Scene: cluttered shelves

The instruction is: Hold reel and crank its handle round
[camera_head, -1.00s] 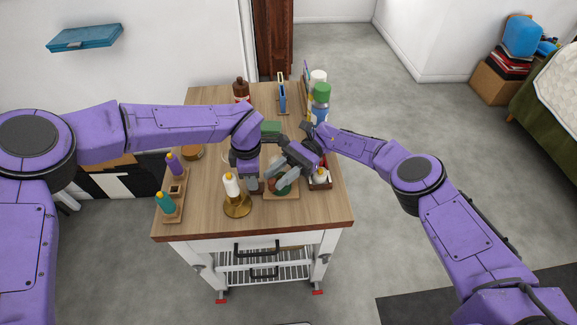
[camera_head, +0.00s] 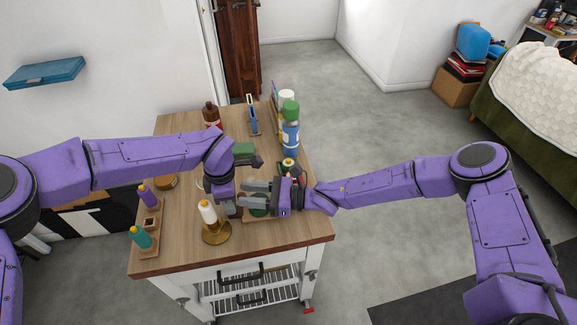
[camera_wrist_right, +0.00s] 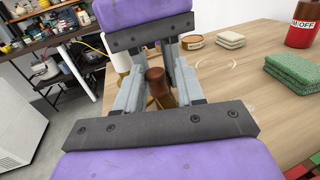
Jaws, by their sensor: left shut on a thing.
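The reel, with a green body (camera_head: 258,207), sits on a small wooden board near the front right of the table top. It is partly covered by my grippers. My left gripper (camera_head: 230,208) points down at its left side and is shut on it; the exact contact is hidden. My right gripper (camera_head: 245,193) lies nearly level from the right, its fingers pointing left above the reel. In the right wrist view its fingers are apart, with a brown wooden handle knob (camera_wrist_right: 157,82) between them. A gap shows beside the knob, so the gripper is open.
Purple (camera_head: 148,196) and teal (camera_head: 141,238) spools stand at the left edge. A blue bottle with a green cap (camera_head: 290,135) stands behind my right gripper. The front edge is clear.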

